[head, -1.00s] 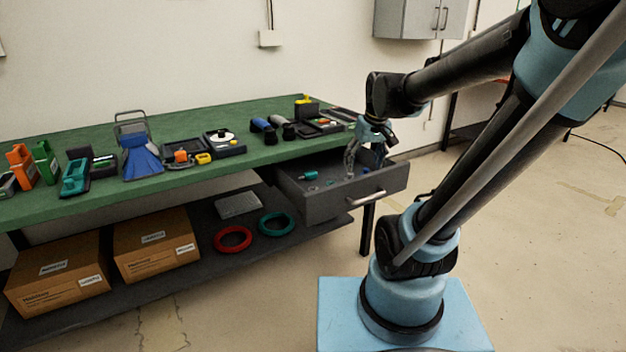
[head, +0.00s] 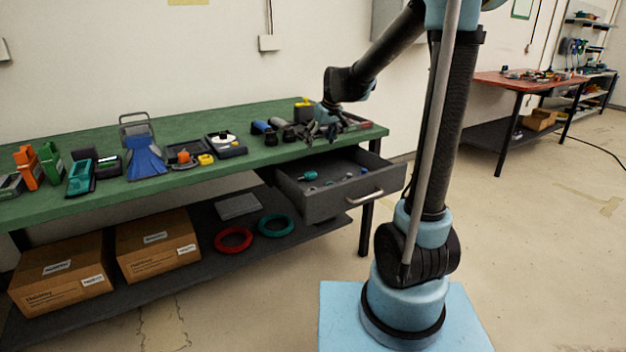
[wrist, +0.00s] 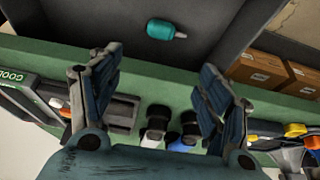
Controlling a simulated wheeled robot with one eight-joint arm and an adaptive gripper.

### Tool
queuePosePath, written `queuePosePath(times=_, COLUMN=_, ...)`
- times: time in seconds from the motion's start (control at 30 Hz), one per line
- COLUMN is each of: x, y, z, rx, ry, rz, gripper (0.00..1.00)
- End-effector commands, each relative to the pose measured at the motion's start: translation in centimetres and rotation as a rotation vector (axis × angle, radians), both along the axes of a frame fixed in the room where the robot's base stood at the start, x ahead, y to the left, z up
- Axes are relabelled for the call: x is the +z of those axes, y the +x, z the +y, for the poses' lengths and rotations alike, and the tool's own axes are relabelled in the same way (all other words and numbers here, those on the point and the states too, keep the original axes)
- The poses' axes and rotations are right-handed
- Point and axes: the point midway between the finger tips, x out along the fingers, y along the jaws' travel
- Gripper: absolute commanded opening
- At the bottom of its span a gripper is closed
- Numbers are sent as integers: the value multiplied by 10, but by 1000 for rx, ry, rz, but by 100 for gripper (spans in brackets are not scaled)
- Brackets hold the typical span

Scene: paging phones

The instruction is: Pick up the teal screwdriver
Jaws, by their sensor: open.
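The teal screwdriver (head: 308,176) lies on the floor of the open grey drawer (head: 322,207), toward its left side. My gripper (head: 318,130) is over the right part of the green bench top, above and behind the drawer. In the wrist view my gripper (wrist: 160,65) has its two fingers spread wide with nothing between them.
The green bench (head: 180,180) carries several tools and devices. Dark cylindrical tools (wrist: 155,122) stand near my gripper. Cardboard boxes (head: 155,243), a red ring (head: 234,250) and a teal ring (head: 276,235) rest on the lower shelf. The space above the drawer is clear.

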Motion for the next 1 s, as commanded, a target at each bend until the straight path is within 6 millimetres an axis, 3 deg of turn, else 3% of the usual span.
queuePosePath(times=0.8, x=-92, y=36, z=15, rx=-11, ry=0, rz=0, gripper=71)
queuePosePath(times=1.0, x=-106, y=41, z=19, rx=-11, ry=0, rz=0, gripper=71)
